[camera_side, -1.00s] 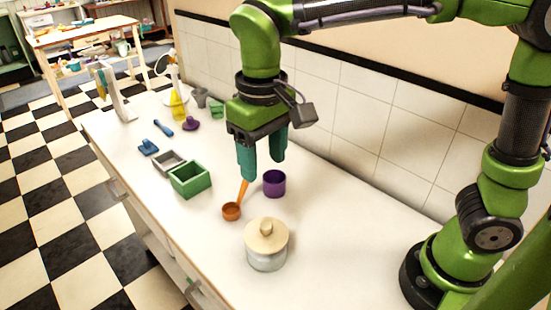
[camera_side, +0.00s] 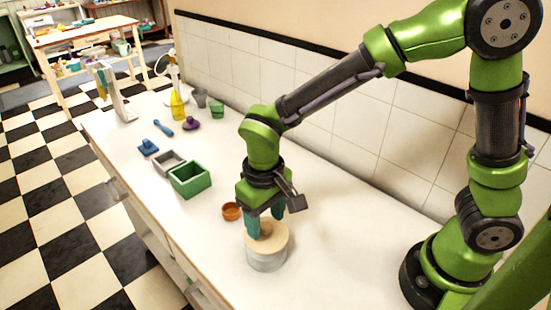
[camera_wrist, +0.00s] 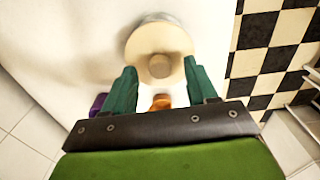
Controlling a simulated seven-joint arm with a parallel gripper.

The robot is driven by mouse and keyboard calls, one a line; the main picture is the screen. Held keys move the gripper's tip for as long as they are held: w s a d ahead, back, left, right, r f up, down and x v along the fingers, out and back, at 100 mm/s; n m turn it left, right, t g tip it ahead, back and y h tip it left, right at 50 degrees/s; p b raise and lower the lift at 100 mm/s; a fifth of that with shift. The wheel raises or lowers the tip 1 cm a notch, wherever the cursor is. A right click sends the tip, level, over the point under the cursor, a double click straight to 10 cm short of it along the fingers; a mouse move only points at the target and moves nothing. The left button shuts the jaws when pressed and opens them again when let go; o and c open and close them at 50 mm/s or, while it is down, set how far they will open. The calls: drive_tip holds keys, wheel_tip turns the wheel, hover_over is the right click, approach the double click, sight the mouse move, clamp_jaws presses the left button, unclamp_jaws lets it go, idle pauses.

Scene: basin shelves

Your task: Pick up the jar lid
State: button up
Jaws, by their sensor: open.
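The jar lid (camera_side: 279,239) is a pale wooden disc with a round knob. It sits on a clear glass jar (camera_side: 266,262) on the white counter. My gripper (camera_side: 266,224) is open, its teal fingers pointing down over the lid in the side view, close to the knob. In the wrist view the lid (camera_wrist: 159,38) with its knob (camera_wrist: 159,66) lies just beyond the fingertips of my gripper (camera_wrist: 162,75), between their lines. In the side view the fingers partly hide the knob, and I cannot tell whether they touch it.
An orange scoop (camera_side: 231,212) stands close behind the jar. A purple cup (camera_wrist: 98,104) shows beside a finger in the wrist view. A green box (camera_side: 190,181) and a grey box (camera_side: 168,163) stand farther back. The counter to the right of the jar is clear.

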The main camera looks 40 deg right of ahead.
drive_tip(key=shift+f, duration=0.85)
drive_tip(key=shift+c, duration=0.4)
clamp_jaws()
drive_tip(key=shift+r, duration=0.15)
